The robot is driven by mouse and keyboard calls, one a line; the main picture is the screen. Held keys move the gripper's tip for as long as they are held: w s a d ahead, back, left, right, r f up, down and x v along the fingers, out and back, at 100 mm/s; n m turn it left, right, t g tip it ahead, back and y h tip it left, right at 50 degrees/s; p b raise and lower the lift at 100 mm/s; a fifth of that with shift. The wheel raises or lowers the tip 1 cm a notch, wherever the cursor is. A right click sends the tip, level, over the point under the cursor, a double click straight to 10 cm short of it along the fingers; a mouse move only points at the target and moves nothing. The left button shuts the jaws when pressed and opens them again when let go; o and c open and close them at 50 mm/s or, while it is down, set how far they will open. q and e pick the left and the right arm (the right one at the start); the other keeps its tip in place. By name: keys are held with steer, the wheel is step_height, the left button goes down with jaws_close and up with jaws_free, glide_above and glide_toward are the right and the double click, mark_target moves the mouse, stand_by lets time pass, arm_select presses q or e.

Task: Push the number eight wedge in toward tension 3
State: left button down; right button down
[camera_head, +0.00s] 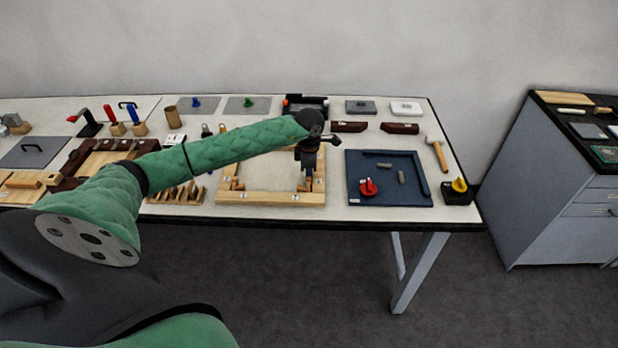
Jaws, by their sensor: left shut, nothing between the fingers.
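A light wooden frame (262,198) lies flat on the table, with small wooden pieces at its inner corners. The numbers on these pieces are too small to read, so I cannot tell which is the number eight wedge. My left arm reaches across the table from the left and covers the frame's far side. My left gripper (307,170) points down at the frame's right side, shut and empty. I cannot tell whether its tips touch the frame or a wedge. My right gripper is not in view.
Right of the frame lies a dark blue tray (405,195) with a red clamp (368,187). A hammer (436,153) and a yellow-topped block (458,190) are near the right edge. A slotted wooden rack (176,196) stands left of the frame.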

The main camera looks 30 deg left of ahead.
arm_select(q)
steer(key=shift+s+d, duration=0.3)
steer(key=shift+s, duration=0.15)
stand_by(0.5)
steer(key=shift+s+d, duration=0.2)
steer(key=shift+s, duration=0.1)
steer(key=shift+r, duration=0.15)
steer(key=shift+w+a+r, duration=0.15)
steer(key=shift+r, duration=0.6)
steer(key=shift+w+a+r, duration=0.1)
steer(key=shift+w+r, duration=0.05)
steer(key=shift+r, duration=0.6)
steer(key=shift+w+r, duration=0.15)
steer(key=shift+r, duration=0.75)
